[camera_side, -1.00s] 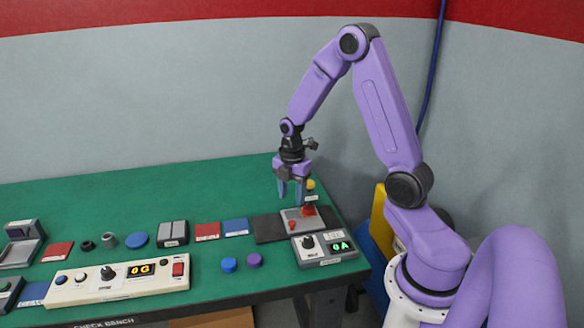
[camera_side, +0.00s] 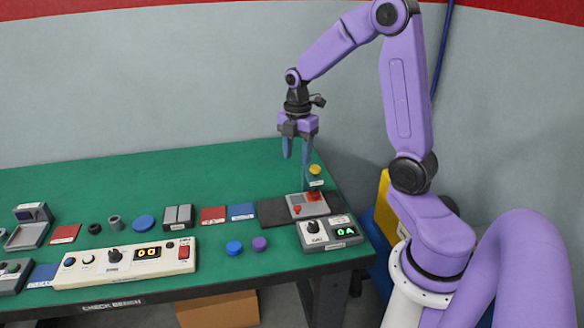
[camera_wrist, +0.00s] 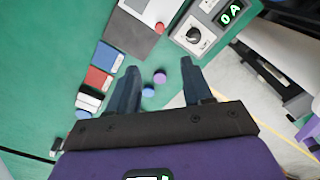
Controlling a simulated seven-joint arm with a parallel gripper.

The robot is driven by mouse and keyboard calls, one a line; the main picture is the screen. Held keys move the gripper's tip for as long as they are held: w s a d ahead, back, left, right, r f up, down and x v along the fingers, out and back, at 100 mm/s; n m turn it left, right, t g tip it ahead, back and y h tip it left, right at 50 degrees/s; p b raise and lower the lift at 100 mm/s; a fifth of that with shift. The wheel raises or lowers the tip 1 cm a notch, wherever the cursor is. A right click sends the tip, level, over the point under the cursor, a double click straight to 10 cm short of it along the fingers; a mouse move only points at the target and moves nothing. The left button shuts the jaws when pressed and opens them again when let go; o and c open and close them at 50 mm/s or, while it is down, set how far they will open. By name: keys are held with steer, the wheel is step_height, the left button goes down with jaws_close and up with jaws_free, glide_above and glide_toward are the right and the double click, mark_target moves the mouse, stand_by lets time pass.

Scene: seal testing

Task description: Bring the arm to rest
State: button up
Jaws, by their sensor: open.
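My purple arm reaches over the right end of the green bench (camera_side: 190,165). My gripper (camera_side: 296,157) points down above the bench, near the grey box with a red part on top (camera_side: 309,204). The jaws are apart and empty. In the wrist view the two blue-grey fingers (camera_wrist: 158,85) stand wide apart. Between them, lower on the bench, show a blue round piece (camera_wrist: 149,91) and a purple round piece (camera_wrist: 159,77). The grey box (camera_wrist: 138,33) shows at the top of that view, clear of the fingers.
A grey meter box reading 0A (camera_side: 327,234) stands at the bench's right front. A long cream panel with a display (camera_side: 125,263) lies at the front left. Behind it are red and blue blocks (camera_side: 213,214) and a blue disc (camera_side: 143,223). A yellow knob (camera_side: 315,169) stands beside my gripper.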

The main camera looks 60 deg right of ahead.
steer(key=s+a+r+m, duration=0.1)
steer(key=s+a, duration=0.3)
steer(key=a, duration=0.3)
steer(key=s+a+r+m, duration=0.1)
steer(key=s+a, duration=0.2)
steer(key=a, duration=0.4)
steer(key=s+a+m, duration=0.1)
steer(key=s+a, duration=0.2)
steer(key=s, duration=0.5)
steer(key=s+a+m, duration=0.2)
steer(key=s+a, duration=0.1)
steer(key=s, duration=0.5)
steer(key=shift+r, duration=0.4)
steer(key=shift+a, duration=0.1)
steer(key=shift+c, duration=0.3)
